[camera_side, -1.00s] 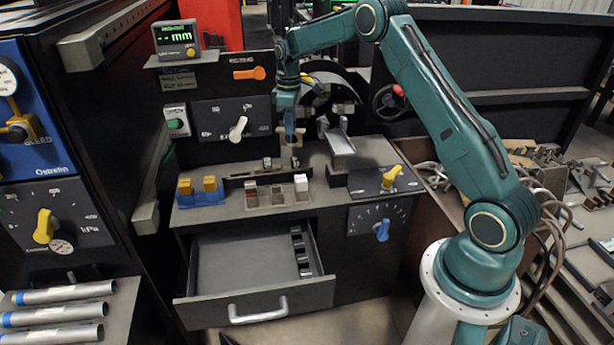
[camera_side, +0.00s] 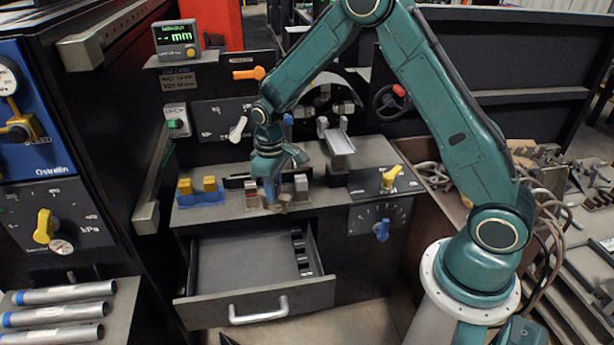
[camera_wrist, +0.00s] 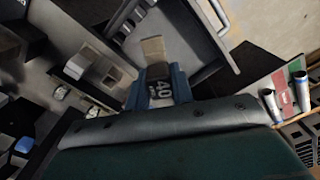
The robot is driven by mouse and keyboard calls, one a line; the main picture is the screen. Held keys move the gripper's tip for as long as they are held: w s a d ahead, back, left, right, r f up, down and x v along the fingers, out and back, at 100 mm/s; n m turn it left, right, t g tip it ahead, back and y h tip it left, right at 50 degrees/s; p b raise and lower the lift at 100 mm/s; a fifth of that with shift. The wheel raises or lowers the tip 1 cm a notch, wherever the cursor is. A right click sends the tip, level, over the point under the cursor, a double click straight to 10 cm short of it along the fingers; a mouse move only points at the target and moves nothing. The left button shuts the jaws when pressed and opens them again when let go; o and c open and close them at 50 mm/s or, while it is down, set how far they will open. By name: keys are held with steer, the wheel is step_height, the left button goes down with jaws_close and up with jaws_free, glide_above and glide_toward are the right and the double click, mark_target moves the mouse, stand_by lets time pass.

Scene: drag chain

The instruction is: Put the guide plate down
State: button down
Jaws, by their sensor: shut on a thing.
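The guide plate, a small beige plate (camera_wrist: 153,48), sticks out past my fingertips in the wrist view. My gripper (camera_wrist: 158,84) is shut on it, with a dark part marked 40 between the blue fingers. The plate shows only as a small brownish piece at the fingertips there. Whether it touches anything below is unclear.
An open drawer (camera_side: 236,262) extends below the gripper, its main floor empty, with several slots along its right side. Yellow-topped blue blocks (camera_side: 198,197) stand left of the tray. A metal chute (camera_side: 340,142) and a yellow knob (camera_side: 391,176) are to the right.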

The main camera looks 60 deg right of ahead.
steer(key=w+a+f+n, duration=0.3)
steer(key=a+f+n, duration=0.1)
steer(key=n, duration=1.1)
glide_above(235, 286)
step_height(235, 286, down, 8)
steer(key=shift+r, duration=0.25)
step_height(235, 286, down, 16)
steer(key=shift+f, duration=0.15)
steer(key=shift+f, duration=1.85)
steer(key=shift+f, duration=0.1)
